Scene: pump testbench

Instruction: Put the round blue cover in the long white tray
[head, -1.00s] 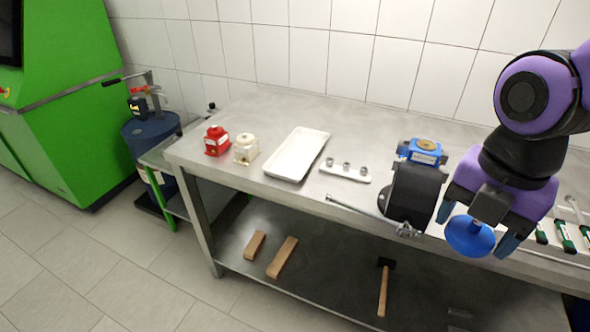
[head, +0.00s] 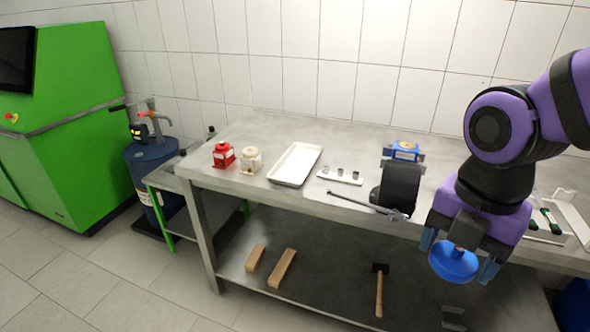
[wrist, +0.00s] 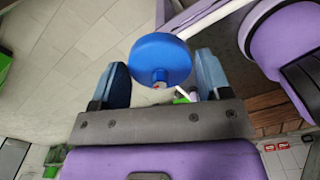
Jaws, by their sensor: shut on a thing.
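The round blue cover (head: 453,265) is held between the fingers of my gripper (head: 459,256), in front of the bench's front edge at the right of the head view. The gripper is shut on it. In the wrist view the cover (wrist: 160,58) shows as a blue disc with a small stub, between the two blue fingertips (wrist: 165,80). The long white tray (head: 279,180) lies on the bench top, left of the middle, and looks empty. It is well to the left of my gripper and farther back.
A red part (head: 223,155) and a cream part (head: 250,160) stand left of the tray. A white holder (head: 340,180) with small metal pieces is right of it. A black cylinder (head: 398,188) with a blue-topped unit (head: 404,151) stands between tray and gripper, with a metal bar (head: 360,203) nearby.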

